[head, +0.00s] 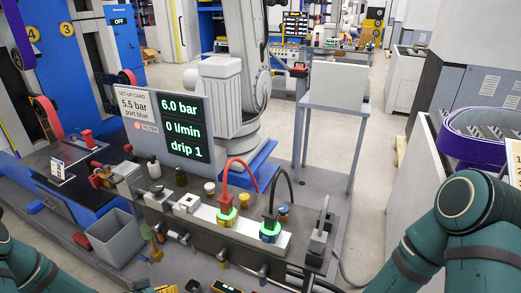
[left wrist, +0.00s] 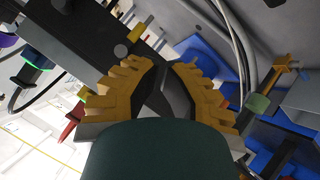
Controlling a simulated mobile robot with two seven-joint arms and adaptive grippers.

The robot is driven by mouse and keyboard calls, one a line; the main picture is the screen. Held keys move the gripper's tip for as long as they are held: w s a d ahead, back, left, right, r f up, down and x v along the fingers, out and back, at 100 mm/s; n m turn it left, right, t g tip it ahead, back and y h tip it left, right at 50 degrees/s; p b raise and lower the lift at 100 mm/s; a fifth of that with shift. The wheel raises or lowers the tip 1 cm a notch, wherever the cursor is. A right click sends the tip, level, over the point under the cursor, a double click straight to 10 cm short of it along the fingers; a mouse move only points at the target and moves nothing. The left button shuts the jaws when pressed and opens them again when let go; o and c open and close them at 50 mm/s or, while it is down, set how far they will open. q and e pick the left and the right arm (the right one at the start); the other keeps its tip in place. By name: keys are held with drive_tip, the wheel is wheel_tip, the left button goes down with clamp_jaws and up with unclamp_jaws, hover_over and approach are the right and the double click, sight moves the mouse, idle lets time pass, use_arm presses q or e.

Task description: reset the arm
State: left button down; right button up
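My left gripper (head: 166,289) only just shows at the bottom edge of the head view, its yellow fingers in front of the dark fixture bench (head: 190,238). In the left wrist view its two ribbed yellow fingers (left wrist: 165,68) stand apart, with a gap between the tips. I see nothing clearly held between them; a dark shape shows behind the gap. My left arm's teal links (head: 30,268) enter at the lower left. My right arm's teal links (head: 465,225) fill the lower right, and the right gripper is out of view.
The bench carries a red connector (head: 226,203) and a black connector (head: 270,219), both with hoses and green-lit rings. A screen (head: 183,125) reads 6.0 bar, 0 l/min, drip 1; its card says 5.5 bar, port blue. A grey bin (head: 115,238) stands left.

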use_arm(q)
drive_tip(key=s+d+f+n+g+y, duration=0.1)
drive_tip(key=d+g, duration=0.2)
drive_tip(key=d, duration=0.9)
drive_tip(key=s+d+g+y, duration=0.1)
drive_tip(key=s+d+g, duration=0.3)
drive_tip(key=s+d, duration=0.4)
drive_tip(key=shift+s+d+f+y, duration=0.15)
drive_tip(key=shift+s+f+y, duration=0.2)
drive_tip(key=shift+s, duration=0.3)
idle(2.1)
